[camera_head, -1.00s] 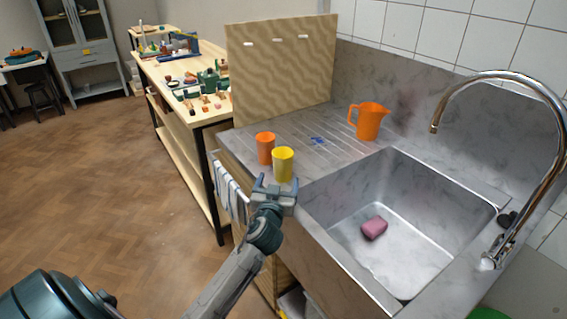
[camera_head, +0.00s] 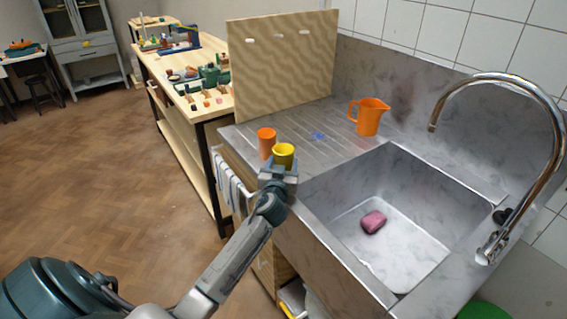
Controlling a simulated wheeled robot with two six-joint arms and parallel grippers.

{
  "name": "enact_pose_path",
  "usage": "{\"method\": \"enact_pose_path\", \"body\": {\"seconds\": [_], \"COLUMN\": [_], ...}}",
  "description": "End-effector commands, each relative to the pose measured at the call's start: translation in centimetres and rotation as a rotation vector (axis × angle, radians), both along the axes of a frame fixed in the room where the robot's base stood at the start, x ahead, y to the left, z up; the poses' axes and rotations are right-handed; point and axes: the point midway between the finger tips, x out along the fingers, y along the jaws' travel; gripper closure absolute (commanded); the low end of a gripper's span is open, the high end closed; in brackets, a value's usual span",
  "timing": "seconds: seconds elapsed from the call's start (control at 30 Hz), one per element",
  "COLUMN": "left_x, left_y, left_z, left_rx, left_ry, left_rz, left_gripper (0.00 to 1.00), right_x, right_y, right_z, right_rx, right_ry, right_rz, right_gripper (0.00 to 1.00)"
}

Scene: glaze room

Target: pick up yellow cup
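The yellow cup (camera_head: 284,152) stands on the ribbed drainboard at the left front of the sink unit, close beside an orange cup (camera_head: 266,143). Only its upper part shows; its lower part is hidden behind my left gripper (camera_head: 279,170). My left gripper is at the near side of the yellow cup, overlapping it in the picture. I cannot tell whether its fingers touch the cup or how far apart they are. My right gripper is not in view.
An orange pitcher (camera_head: 369,116) and a small blue item (camera_head: 317,136) are further back on the drainboard. The sink basin (camera_head: 407,260) at right holds a pink sponge (camera_head: 373,222). A chrome faucet (camera_head: 555,130) arches over it. A wooden board (camera_head: 285,65) stands behind the cups.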

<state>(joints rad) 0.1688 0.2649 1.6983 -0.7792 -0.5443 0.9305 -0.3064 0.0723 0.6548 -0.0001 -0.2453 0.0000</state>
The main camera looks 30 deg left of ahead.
Motion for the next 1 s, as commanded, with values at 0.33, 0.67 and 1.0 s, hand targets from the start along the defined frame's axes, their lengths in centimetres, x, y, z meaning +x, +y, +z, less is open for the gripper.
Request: {"method": "enact_pose_path", "body": {"seconds": [0.33, 0.67, 1.0], "left_x": [0.0, 0.0, 0.0], "left_y": [0.0, 0.0, 0.0], "left_z": [0.0, 0.7, 3.4], "left_rx": [0.0, 0.001, 0.001], "left_ry": [0.0, -0.002, -0.004], "left_rz": [0.0, 0.0, 0.0], "left_gripper": [0.71, 0.71, 0.71], "right_x": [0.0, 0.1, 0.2], "right_y": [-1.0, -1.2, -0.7], "right_z": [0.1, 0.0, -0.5], "right_rx": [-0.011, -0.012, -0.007], "right_ry": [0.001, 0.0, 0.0], "right_rz": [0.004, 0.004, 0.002], "right_gripper": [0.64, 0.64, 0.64]}}
